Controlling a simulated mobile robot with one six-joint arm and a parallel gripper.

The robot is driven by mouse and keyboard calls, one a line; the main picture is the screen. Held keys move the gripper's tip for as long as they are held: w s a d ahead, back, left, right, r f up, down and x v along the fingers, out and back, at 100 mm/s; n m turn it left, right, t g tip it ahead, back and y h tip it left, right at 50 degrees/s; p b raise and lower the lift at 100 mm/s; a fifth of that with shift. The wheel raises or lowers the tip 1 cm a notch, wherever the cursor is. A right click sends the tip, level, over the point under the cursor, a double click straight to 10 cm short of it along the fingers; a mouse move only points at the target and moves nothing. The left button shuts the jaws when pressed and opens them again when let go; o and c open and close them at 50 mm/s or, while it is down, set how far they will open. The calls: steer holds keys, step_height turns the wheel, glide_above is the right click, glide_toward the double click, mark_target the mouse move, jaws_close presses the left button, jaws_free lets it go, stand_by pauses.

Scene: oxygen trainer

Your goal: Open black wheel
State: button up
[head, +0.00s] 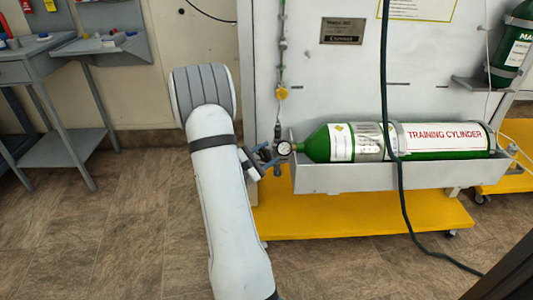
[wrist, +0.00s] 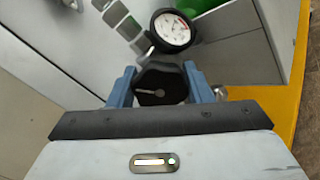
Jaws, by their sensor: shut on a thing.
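The black wheel (wrist: 161,88) shows in the wrist view as a dark lobed knob with a pale pointer mark on its face. My gripper (wrist: 158,72) has one blue finger on each side of it and is shut on it. In the head view my gripper (head: 264,160) is at the left end of the green training cylinder (head: 316,145), beside the round pressure gauge (head: 284,148). The wheel is mostly hidden there by the fingers. The gauge (wrist: 172,29) also shows just beyond the wheel in the wrist view.
The cylinder lies in a grey trough (head: 390,178) on a panel above a yellow base (head: 370,220). A dark hose (head: 400,190) hangs in front. A yellow knob (head: 281,93) sits on the pipe above. A grey bench (head: 60,75) stands at left; floor between is clear.

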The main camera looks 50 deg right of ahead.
steer(key=o, duration=1)
steer(key=shift+a, duration=0.1)
steer(key=a+p, duration=0.1)
steer(key=a, duration=0.4)
steer(key=w+a+p, duration=0.1)
steer(key=a, duration=0.1)
steer(key=shift+w+a+p, duration=0.1)
steer(key=shift+a+p, duration=0.2)
